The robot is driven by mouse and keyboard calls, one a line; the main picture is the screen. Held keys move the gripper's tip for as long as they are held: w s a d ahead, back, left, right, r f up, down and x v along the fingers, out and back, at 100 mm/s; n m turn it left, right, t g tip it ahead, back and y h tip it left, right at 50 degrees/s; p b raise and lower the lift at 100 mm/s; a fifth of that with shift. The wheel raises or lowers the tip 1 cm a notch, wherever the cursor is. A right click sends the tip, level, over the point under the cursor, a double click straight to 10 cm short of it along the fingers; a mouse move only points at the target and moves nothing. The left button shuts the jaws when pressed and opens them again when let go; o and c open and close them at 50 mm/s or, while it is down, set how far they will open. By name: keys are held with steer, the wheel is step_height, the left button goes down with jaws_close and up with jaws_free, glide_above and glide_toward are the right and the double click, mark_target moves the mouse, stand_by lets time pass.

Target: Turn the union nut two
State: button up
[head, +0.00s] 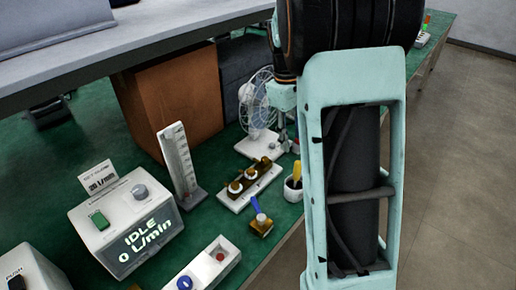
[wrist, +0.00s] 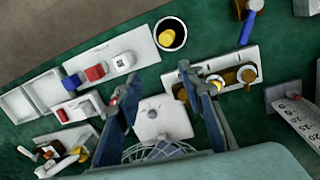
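A white base plate (head: 231,204) carries a brass body with two round white-ringed nuts: a front nut (head: 235,187) and a rear nut (head: 251,173). No number is readable on them. In the wrist view, one nut (wrist: 247,74) is clear at the right, and the other nut (wrist: 216,85) is partly hidden by my right finger. My gripper (wrist: 158,74) is open, its fingers spread above the fan's white base, with nothing between them. Its right finger appears close to the plate's edge; contact cannot be told. In the head view, my arm hides most of the gripper.
A caged fan (head: 262,98) stands behind the plate. A blue-handled brass valve (head: 261,222), a yellow-filled cup (head: 293,189), a scaled upright gauge (head: 178,160) and a flow box reading IDLE (head: 128,222) stand around it. A shelf (head: 150,38) overhangs the green bench.

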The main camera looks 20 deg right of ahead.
steer(key=y, duration=0.2)
glide_above(250, 170)
steer(key=f, duration=0.2)
steer(key=shift+n, duration=0.3)
step_height(250, 170, down, 11)
steer(key=shift+r, duration=0.15)
jaws_close()
